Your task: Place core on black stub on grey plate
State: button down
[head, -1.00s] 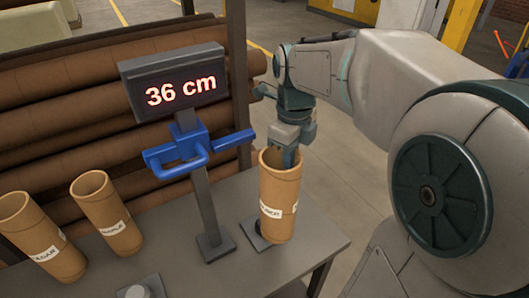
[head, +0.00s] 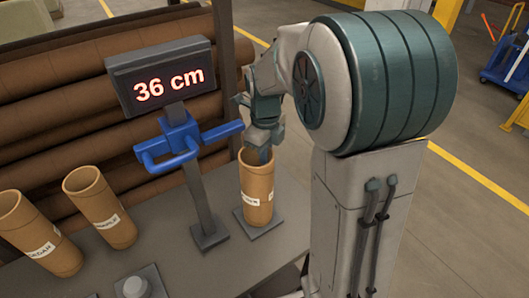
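A brown cardboard core (head: 257,190) with a white label stands upright at the right end of the table. Its lower end is over a dark grey plate (head: 277,222), and I cannot tell whether it touches the plate. The black stub is not visible; the core hides the plate's middle. My gripper (head: 261,156) is at the core's top rim, with a finger reaching into the opening. It appears shut on the core's wall, though the fingertips are partly hidden.
Two more labelled cores, one at far left (head: 36,235) and one beside it (head: 100,207), stand on the table (head: 180,265). A grey stub (head: 135,287) sits on a plate at the front. A post with a blue bracket (head: 180,143) and a "36 cm" display (head: 160,75) stands left of the held core.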

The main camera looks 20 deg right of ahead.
jog(key=shift+f, duration=0.15)
jog(key=c, duration=1.6)
grip_release()
jog(key=shift+c, duration=0.2)
notch_tip(320, 180, up, 12)
jog(key=shift+r, duration=0.15)
